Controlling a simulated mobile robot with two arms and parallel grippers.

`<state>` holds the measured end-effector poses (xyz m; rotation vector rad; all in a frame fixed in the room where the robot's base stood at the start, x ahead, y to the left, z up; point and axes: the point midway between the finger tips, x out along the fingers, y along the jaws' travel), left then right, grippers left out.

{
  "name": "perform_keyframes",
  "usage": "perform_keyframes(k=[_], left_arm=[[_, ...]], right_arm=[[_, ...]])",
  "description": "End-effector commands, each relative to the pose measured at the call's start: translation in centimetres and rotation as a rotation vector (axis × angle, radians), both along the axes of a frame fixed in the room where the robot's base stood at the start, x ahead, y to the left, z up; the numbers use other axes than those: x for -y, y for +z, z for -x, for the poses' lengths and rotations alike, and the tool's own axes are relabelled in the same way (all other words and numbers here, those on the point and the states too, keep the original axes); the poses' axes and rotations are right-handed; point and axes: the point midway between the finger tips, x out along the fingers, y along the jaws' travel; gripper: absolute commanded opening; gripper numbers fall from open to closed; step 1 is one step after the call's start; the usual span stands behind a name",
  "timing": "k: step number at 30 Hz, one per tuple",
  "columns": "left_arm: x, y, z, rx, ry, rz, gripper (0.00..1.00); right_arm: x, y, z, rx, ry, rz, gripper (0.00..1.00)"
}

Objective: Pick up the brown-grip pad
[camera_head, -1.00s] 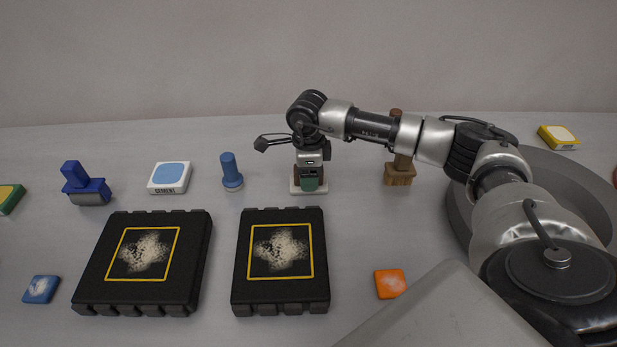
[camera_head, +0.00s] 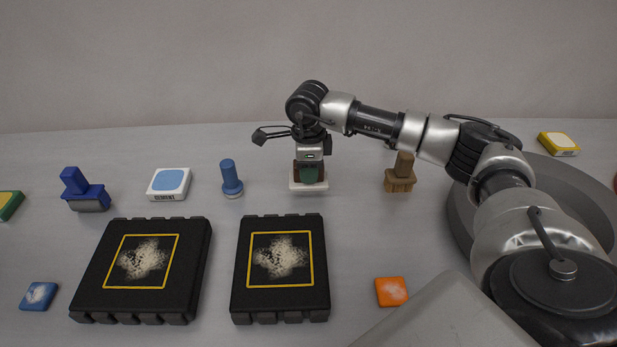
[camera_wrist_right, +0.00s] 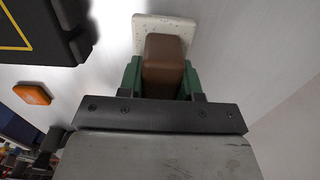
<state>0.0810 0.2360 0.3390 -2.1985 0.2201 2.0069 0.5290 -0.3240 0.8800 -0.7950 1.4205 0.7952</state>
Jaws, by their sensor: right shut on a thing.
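The brown-grip pad has a brown block grip on a flat white base (camera_head: 308,187). In the head view it is at the middle of the table, beyond the right black slab, with its grip mostly hidden by my gripper. My right gripper (camera_head: 310,174) points down over it with green fingers. In the right wrist view these fingers are shut on both sides of the brown grip (camera_wrist_right: 164,66), and the speckled white base (camera_wrist_right: 160,28) lies past the fingertips. I cannot tell clearly how far the base is above the table. My left gripper is not in view.
Two black slabs with yellow frames (camera_head: 141,303) (camera_head: 280,303) lie in front. A blue round stamp (camera_head: 231,180) is left of the pad, a wooden stamp (camera_head: 400,181) to its right. An orange tile (camera_head: 391,291) lies front right. A large grey round thing (camera_head: 565,180) is far right.

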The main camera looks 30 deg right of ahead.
Motion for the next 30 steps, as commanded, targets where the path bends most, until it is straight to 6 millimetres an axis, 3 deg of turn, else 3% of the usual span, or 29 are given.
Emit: perform_keyframes(k=[15,22,30], left_arm=[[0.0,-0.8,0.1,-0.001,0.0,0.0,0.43],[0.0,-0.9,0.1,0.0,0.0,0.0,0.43],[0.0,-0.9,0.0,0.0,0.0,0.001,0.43]], right_arm=[[-6.4,6.5,7.4,0.002,0.005,0.0,0.08],[-7.6,7.6,8.7,0.0,0.002,0.0,0.08],[-7.7,7.7,8.8,0.0,0.0,0.0,0.08]])
